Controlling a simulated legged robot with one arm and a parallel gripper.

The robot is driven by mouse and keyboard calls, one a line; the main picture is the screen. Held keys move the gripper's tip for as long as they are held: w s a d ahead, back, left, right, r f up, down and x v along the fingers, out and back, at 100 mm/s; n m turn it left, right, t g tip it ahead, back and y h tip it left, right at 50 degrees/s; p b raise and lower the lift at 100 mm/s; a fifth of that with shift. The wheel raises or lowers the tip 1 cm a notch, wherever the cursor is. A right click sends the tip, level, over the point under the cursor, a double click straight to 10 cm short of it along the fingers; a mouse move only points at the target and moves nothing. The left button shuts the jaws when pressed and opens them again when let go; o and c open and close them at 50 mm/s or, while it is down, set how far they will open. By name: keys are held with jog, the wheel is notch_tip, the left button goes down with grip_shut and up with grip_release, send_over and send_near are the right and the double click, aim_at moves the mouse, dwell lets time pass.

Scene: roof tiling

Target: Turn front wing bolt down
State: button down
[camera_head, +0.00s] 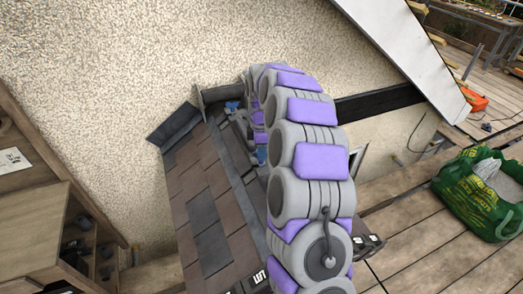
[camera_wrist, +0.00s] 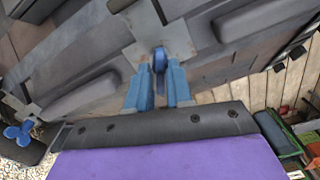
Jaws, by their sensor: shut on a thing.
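In the wrist view, my gripper (camera_wrist: 159,72) has two blue fingers closed around a blue wing bolt (camera_wrist: 160,55). The bolt stands on a grey metal plate (camera_wrist: 178,42) on the roof ridge. In the head view, my arm hides most of the gripper. One blue wing bolt (camera_head: 232,105) shows near the far end of the ridge. A blue part (camera_head: 261,156) shows beside my arm; I cannot tell whether it is bolt or finger.
The small roof has brown and grey shingles (camera_head: 203,205) and stands by a rough wall (camera_head: 130,60). Wooden shelves (camera_head: 40,195) stand at left. A green bag (camera_head: 482,195) lies on the plank deck (camera_head: 430,235) at right. An orange case (camera_head: 474,99) lies farther back.

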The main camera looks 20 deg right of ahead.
jog(key=m+p, duration=0.1)
jog(key=m, duration=0.3)
jog(key=shift+w+r+m, duration=0.1)
jog(key=shift+m, duration=0.2)
jog(key=m+p, duration=0.1)
jog(key=m, duration=0.3)
jog(key=shift+w+m, duration=0.1)
jog(key=shift+m, duration=0.2)
jog(key=m, duration=0.4)
jog(key=shift+m, duration=0.3)
jog(key=m+p, duration=0.1)
jog(key=m, duration=0.4)
jog(key=c, duration=1.3)
grip_release()
jog(key=shift+s, duration=0.2)
jog(key=shift+c, duration=0.2)
jog(key=shift+o, duration=0.6)
jog(key=shift+w, duration=0.1)
